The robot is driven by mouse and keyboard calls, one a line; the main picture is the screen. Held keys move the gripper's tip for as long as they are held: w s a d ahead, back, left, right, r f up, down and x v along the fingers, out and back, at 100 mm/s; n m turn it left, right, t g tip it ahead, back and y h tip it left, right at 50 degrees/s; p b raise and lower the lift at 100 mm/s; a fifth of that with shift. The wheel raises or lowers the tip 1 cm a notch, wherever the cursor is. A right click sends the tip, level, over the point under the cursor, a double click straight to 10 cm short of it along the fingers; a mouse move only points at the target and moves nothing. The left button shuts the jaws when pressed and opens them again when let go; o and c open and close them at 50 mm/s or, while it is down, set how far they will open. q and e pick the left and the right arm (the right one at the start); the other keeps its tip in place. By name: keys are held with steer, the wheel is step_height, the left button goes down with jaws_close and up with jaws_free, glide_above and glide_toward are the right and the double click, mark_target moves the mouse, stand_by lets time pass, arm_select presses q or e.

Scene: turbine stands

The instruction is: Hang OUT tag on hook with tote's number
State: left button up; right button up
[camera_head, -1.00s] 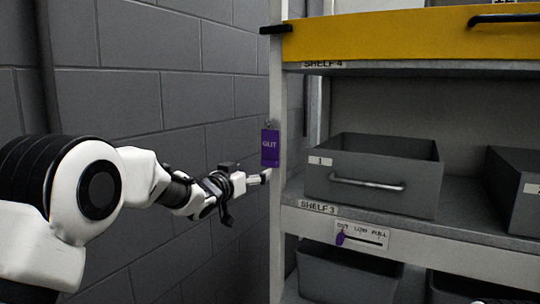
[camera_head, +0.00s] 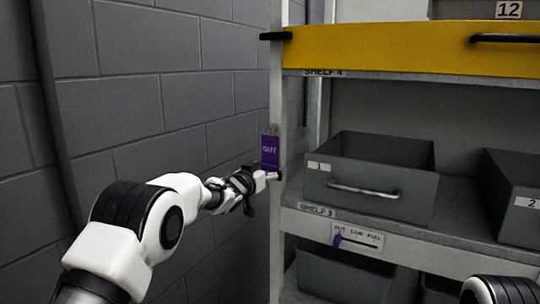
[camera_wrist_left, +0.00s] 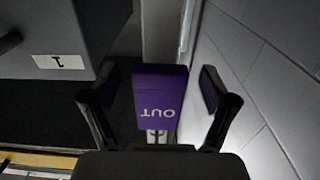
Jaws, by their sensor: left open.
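The purple OUT tag (camera_head: 270,151) hangs upright at the shelf rack's left post, under a small metal hook or clip (camera_head: 271,129). My left gripper (camera_head: 274,176) is just below the tag in the head view. In the left wrist view the tag (camera_wrist_left: 160,92) lies between the two spread fingers of the left gripper (camera_wrist_left: 158,83), with visible gaps on both sides. A grey tote (camera_head: 360,190) labelled 1 stands on shelf 3; its label shows in the left wrist view (camera_wrist_left: 58,62). My right gripper is out of view.
Tote 2 (camera_head: 522,205) stands at right. Below tote 1, a plate marked OUT LOW FULL (camera_head: 362,237) has a purple pointer (camera_head: 337,240) at OUT. A yellow drawer (camera_head: 390,48) is above. A block wall (camera_head: 160,90) closes the left side.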

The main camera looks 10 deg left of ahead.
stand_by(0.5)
arm_select(q)
steer(key=shift+r+p, duration=0.1)
steer(key=shift+p, duration=0.3)
steer(key=shift+s, duration=0.1)
jaws_close()
